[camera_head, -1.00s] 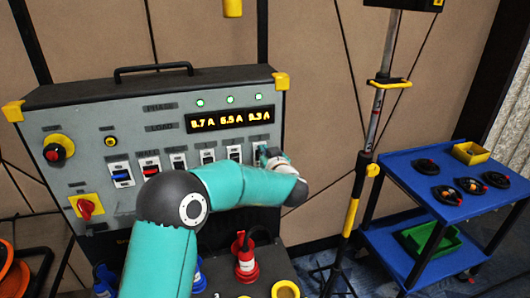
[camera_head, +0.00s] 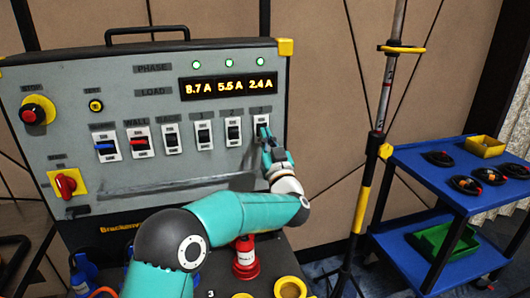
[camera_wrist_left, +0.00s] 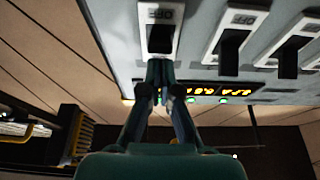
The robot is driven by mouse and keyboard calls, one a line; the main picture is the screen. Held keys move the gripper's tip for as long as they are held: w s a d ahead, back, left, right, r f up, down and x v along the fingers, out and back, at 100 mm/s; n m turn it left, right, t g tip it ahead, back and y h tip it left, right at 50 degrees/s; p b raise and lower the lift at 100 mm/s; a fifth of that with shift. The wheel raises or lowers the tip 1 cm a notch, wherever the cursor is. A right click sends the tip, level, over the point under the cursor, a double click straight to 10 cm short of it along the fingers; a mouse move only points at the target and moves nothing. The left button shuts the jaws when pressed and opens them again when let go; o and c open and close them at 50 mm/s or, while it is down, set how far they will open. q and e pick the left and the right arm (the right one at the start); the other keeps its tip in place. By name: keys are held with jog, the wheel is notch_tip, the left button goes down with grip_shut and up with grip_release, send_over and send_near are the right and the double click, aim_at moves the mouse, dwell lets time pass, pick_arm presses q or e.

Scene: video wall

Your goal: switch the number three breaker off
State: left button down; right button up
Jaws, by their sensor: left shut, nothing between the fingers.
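The rightmost breaker (camera_head: 262,121) in the panel's row is a white plate with a black toggle, partly hidden by my gripper in the head view. In the left wrist view the breaker (camera_wrist_left: 160,30) has an inverted OFF mark; its black toggle sits at the end away from that mark, nearest the display. My left gripper (camera_head: 265,140) is shut and empty, its tips at this breaker. In the left wrist view the gripper tips (camera_wrist_left: 160,72) are at the display-side end of the toggle; whether they touch cannot be told. My right gripper is not in view.
Neighbouring black breakers (camera_head: 233,131) stand close left, then red (camera_head: 139,142) and blue ones (camera_head: 106,147). The display (camera_head: 228,87) has three green lamps above it. A red rotary switch (camera_head: 67,184) is lower left. A stand (camera_head: 375,150) and blue cart (camera_head: 420,180) are right.

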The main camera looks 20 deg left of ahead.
pick_arm(q)
jog(key=shift+d+r, duration=0.1)
jog(key=shift+r, duration=0.35)
jog(key=b+v, duration=0.1)
jog(key=v, duration=0.8)
jog(key=shift+f+b, duration=0.3)
jog(key=shift+f, duration=0.2)
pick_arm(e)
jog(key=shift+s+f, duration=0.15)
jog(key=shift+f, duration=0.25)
pick_arm(q)
jog(key=shift+s, duration=0.1)
